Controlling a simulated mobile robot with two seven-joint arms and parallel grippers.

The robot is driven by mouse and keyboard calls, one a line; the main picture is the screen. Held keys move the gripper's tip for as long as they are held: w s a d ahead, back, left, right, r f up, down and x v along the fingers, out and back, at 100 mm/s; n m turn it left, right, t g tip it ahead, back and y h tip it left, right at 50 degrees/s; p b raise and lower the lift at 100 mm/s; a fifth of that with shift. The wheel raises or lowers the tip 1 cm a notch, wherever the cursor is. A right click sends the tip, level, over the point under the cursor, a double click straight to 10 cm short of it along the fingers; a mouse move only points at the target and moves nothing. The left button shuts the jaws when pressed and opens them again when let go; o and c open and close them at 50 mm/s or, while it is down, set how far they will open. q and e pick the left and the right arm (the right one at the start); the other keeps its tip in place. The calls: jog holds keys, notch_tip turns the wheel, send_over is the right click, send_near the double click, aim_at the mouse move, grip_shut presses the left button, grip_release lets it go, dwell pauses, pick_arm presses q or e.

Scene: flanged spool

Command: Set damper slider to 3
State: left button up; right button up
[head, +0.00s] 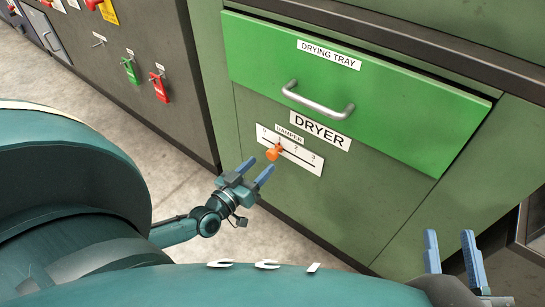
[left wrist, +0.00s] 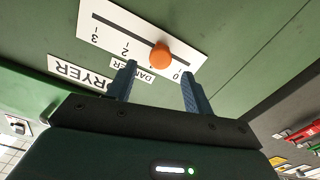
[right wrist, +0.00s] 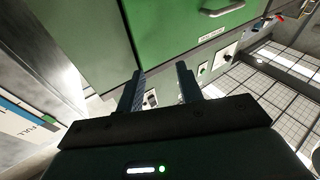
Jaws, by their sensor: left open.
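The orange damper slider knob (head: 274,152) sits on a white scale plate (head: 304,165) marked 0 to 3 on the green dryer front. The knob is close to the 1 mark. It also shows in the left wrist view (left wrist: 161,56), where the plate (left wrist: 110,22) appears upside down. My left gripper (head: 255,169) is open and empty, just short of the knob. In the left wrist view the knob lies ahead of the gap between its fingers (left wrist: 159,70), with no contact visible. My right gripper (head: 449,235) is open and empty at the lower right, away from the slider.
A green drying tray drawer (head: 400,105) with a metal handle (head: 318,102) is above the slider. The dryer label (head: 320,131) lies between them.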

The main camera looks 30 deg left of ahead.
aim_at(270, 156)
pick_arm(q)
jog(key=w, duration=0.2)
jog(key=w+b, duration=0.1)
jog(key=w, duration=0.3)
jog(key=shift+w+d+b, duration=0.2)
jog(key=shift+d+b, duration=0.05)
jog(key=shift+b, duration=0.05)
grip_shut()
